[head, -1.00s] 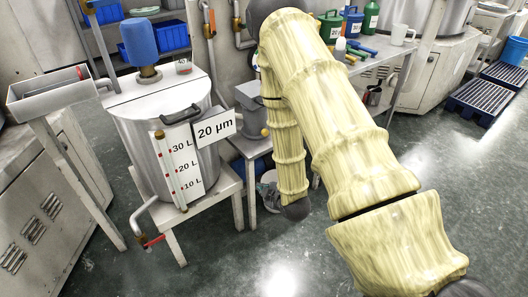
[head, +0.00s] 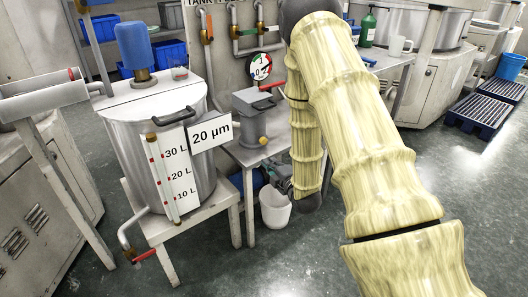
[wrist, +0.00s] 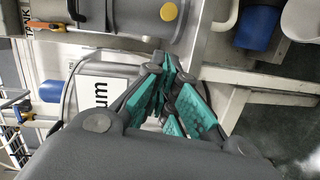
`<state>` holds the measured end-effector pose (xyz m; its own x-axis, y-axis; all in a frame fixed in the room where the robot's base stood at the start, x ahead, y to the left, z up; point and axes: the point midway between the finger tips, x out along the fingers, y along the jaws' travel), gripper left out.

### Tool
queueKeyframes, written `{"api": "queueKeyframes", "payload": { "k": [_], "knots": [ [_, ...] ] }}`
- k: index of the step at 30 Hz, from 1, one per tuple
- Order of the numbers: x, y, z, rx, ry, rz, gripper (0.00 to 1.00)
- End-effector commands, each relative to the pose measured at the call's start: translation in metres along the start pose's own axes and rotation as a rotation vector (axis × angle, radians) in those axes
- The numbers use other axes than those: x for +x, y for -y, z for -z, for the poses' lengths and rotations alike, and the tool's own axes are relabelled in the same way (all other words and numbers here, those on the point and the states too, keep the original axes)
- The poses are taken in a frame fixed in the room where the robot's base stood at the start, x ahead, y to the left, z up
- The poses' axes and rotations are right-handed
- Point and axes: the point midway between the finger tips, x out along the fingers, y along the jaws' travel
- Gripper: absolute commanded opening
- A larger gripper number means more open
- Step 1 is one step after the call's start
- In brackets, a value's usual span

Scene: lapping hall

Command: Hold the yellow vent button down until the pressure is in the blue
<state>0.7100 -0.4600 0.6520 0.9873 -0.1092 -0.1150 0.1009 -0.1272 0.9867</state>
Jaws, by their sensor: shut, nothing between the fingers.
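The yellow vent button (wrist: 169,11) shows as a round yellow disc on a grey cylindrical pot (wrist: 120,15) at the top of the wrist view. In the head view the grey pot (head: 250,112) stands on a low bench, left of my arm. A round pressure gauge (head: 260,66) with coloured sectors is above it; its needle reading is too small to tell. My gripper (wrist: 168,92) has teal finger pads, closed together and empty. It appears below the button in the wrist view, apart from it. My gripper is hidden in the head view.
A steel tank (head: 160,145) with a level scale and a "20 µm" sign (head: 211,132) stands left of the pot. A white bucket (head: 274,207) and a blue motor (wrist: 257,27) are below the bench. Open floor (head: 300,260) lies in front.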

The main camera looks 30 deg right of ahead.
Motion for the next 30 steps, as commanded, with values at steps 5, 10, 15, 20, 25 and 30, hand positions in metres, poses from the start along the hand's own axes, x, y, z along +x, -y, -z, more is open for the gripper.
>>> {"api": "queueKeyframes", "payload": {
  "k": [5,10,15,20,25,30],
  "knots": [
    [0.014,0.001,0.000,0.001,-0.001,-0.002,0.00],
    [0.041,0.001,0.000,0.002,-0.001,-0.003,0.00],
    [0.069,0.001,-0.001,0.001,0.000,-0.003,0.00],
    [0.096,0.001,0.000,0.001,0.000,-0.002,0.00],
    [0.113,0.001,-0.015,0.003,0.002,-0.002,0.00],
    [0.124,0.001,-0.024,0.002,0.000,-0.001,0.00]
  ]
}}
